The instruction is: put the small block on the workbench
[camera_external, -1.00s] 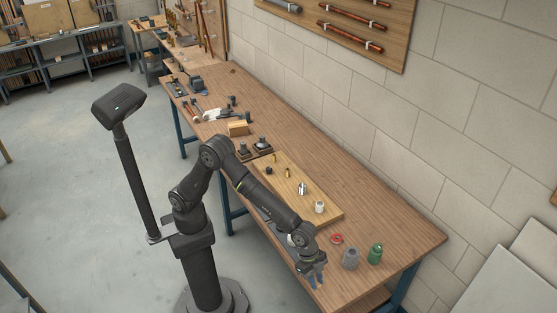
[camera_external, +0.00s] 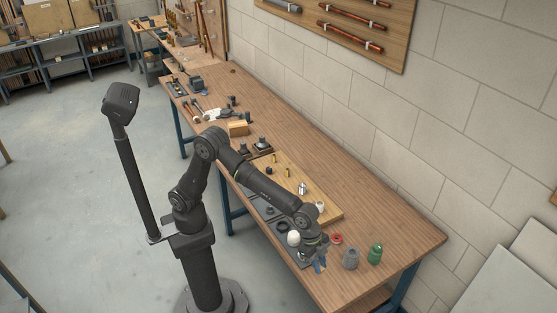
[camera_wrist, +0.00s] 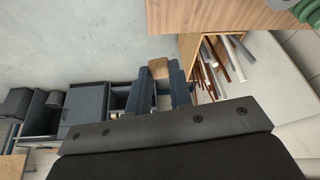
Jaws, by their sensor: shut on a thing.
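My gripper (camera_external: 319,264) is near the front edge of the workbench (camera_external: 400,236), towards its right end. In the wrist view my gripper (camera_wrist: 160,82) has its two dark blue fingers closed on a small tan block (camera_wrist: 159,67). The block shows between the fingertips, with the floor and shelves behind it. In the external view I cannot make out the block; the gripper hides it. The workbench edge also shows at the top of the wrist view (camera_wrist: 215,14).
A wooden board (camera_external: 270,175) with small fittings lies behind. A white round thing (camera_external: 293,239) sits beside my wrist. The bench's right end is bare.

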